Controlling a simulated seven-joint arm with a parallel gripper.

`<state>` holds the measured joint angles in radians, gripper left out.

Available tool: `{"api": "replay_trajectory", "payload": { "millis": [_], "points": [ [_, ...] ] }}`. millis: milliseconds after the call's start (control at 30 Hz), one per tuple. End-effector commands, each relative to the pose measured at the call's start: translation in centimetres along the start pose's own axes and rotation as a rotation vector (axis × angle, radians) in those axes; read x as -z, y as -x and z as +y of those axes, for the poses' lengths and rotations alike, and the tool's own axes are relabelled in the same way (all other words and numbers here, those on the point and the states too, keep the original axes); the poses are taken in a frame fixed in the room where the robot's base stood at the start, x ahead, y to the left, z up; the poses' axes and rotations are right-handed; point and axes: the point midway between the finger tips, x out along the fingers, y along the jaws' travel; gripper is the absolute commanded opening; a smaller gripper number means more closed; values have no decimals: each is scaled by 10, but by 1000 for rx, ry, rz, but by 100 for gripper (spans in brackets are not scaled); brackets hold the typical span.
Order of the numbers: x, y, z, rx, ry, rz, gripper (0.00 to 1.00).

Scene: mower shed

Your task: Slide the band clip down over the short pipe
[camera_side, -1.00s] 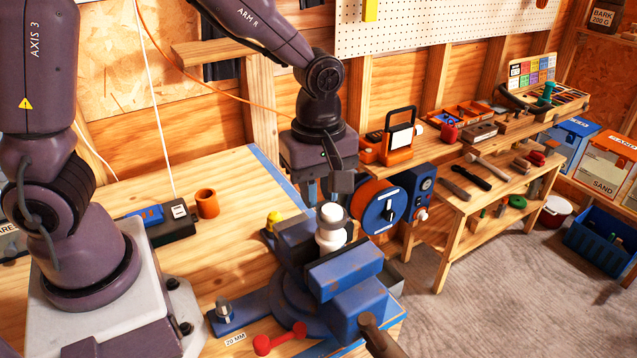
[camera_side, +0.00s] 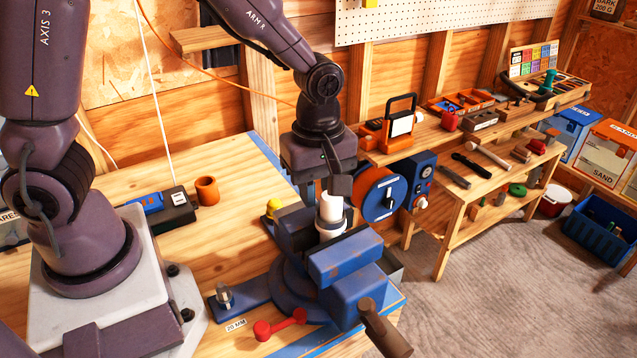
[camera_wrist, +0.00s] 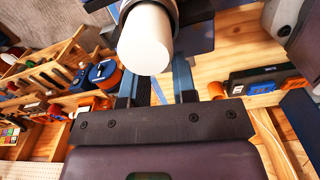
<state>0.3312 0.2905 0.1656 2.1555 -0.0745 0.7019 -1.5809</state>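The short pipe (camera_side: 331,207) is white and stands upright in the blue vise (camera_side: 345,257). The band clip (camera_side: 333,226) is a grey ring around the pipe, below its top end, with white pipe showing above it. My gripper (camera_side: 342,192) is at the pipe's far side, pointing down. In the wrist view the pipe's white end (camera_wrist: 146,50) faces the camera, and the dark clip (camera_wrist: 194,11) shows at the top edge. Both fingers (camera_wrist: 156,88) reach toward the clip; their tips are partly hidden. The clip moves with the gripper, which appears shut on it.
An orange-and-blue reel (camera_side: 378,194) stands close to the right of the pipe. An orange cup (camera_side: 207,190) and a black power strip (camera_side: 170,212) are at the bench's back left. The bench's middle is clear.

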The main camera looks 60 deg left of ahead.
Motion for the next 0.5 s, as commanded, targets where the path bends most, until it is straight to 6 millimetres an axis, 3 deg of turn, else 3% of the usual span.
{"api": "replay_trajectory", "payload": {
  "millis": [33, 100, 367, 500],
  "points": [
    [0, 0, 0, 0, 0, 0, 38],
    [0, 0, 0, 0, 0, 0, 52],
    [0, 1, 0, -1, 0, 0, 52],
    [0, 11, 1, -5, 0, -1, 52]
  ]
}}
